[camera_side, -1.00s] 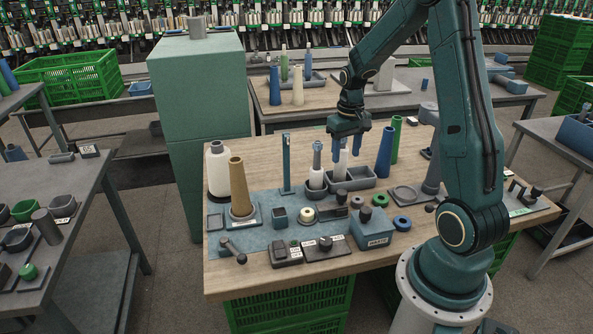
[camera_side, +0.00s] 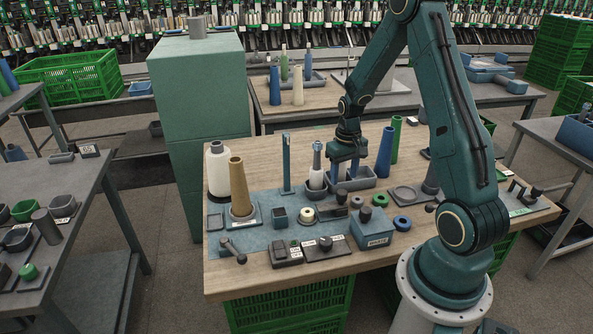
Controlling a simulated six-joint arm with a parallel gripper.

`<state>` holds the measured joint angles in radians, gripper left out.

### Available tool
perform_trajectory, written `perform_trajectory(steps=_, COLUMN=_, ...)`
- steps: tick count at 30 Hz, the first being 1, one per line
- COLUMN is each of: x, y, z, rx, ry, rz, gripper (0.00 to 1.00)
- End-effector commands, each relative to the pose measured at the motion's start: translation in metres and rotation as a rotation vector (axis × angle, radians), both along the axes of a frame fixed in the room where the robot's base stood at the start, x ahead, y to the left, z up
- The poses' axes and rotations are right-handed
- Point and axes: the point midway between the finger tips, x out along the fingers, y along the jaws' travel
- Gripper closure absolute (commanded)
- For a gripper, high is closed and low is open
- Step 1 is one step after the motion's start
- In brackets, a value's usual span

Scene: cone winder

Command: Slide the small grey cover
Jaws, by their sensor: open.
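My gripper (camera_side: 346,176) is open, fingers pointing down, low over the grey open bin (camera_side: 366,184) behind the middle of the table. The gripper hides the white cone that stood there, so I cannot tell whether it is between the fingers. A flat dark grey plate with a round knob (camera_side: 337,250) lies at the table's front edge, well in front of the gripper. A small dark grey block with a knob (camera_side: 334,213) lies closer, just in front of the gripper. I cannot tell for certain which piece is the small grey cover.
A grey-tipped bobbin (camera_side: 316,173) stands just left of the gripper, and a tall blue cone (camera_side: 384,155) to the right. A thin upright post (camera_side: 286,165), a tan cone (camera_side: 239,190) and a blue-grey box (camera_side: 372,229) also stand on the table. The front right of the tabletop is fairly clear.

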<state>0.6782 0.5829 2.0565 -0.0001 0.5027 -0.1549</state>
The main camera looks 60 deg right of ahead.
Motion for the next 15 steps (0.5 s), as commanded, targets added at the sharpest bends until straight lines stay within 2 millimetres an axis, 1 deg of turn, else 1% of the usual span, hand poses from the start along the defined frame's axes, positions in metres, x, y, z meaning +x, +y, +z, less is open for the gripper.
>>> perform_trajectory(steps=1, x=-0.001, y=0.001, z=-0.008, rx=0.003, ry=0.003, rz=0.000, gripper=0.48)
perform_trajectory(steps=9, x=-0.001, y=0.000, z=-0.042, rx=0.001, ry=0.002, rz=0.000, gripper=0.48)
perform_trajectory(steps=15, x=0.000, y=0.000, z=-0.059, rx=0.001, ry=0.002, rz=0.000, gripper=0.48)
